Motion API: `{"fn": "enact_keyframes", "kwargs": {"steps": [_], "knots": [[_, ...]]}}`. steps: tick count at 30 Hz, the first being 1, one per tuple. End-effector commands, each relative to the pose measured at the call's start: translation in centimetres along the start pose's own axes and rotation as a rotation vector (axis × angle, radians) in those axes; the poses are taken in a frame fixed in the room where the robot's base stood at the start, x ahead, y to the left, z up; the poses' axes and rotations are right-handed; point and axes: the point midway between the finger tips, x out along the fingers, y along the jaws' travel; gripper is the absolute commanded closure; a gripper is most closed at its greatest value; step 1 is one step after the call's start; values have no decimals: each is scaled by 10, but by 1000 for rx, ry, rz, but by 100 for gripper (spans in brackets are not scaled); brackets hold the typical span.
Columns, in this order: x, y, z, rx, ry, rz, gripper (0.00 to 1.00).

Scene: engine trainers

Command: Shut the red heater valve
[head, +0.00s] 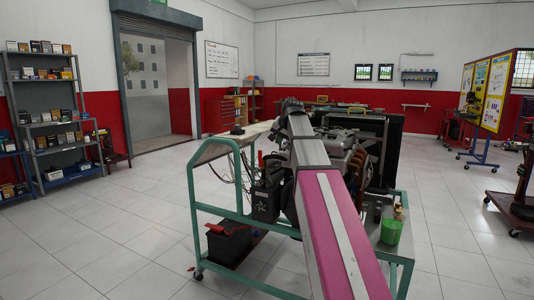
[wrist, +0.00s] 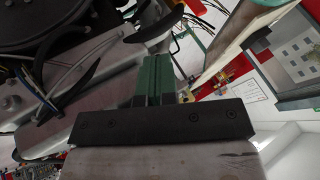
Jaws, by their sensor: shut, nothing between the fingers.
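I cannot make out the red heater valve for certain in either view. A small red part (wrist: 128,12) shows among hoses and wires at the top of the wrist view; I cannot tell whether it is the valve. My gripper (wrist: 153,72) has its green fingers shut together with nothing between them. It is close to hoses and metal engine parts. In the head view my arm reaches over the engine trainer (head: 355,150) and hides part of it, and the fingertips cannot be made out.
The trainer stands on a green wheeled frame (head: 235,212). A black box (head: 229,243) sits on its lower left and a green cup (head: 391,231) on its right. Hoses and wires (wrist: 70,75) crowd the gripper. The tiled floor at left is clear.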

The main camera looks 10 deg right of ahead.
Motion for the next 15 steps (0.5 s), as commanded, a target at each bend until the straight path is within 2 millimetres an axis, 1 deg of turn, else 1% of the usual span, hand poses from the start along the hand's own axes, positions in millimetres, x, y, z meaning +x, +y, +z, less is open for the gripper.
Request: {"fn": "enact_keyframes", "kwargs": {"steps": [5,8,15], "knots": [[13,0,0,-1,-1,0,100],[28,0,0,-1,-2,1,100],[72,-1,-1,-1,-2,1,100]]}}
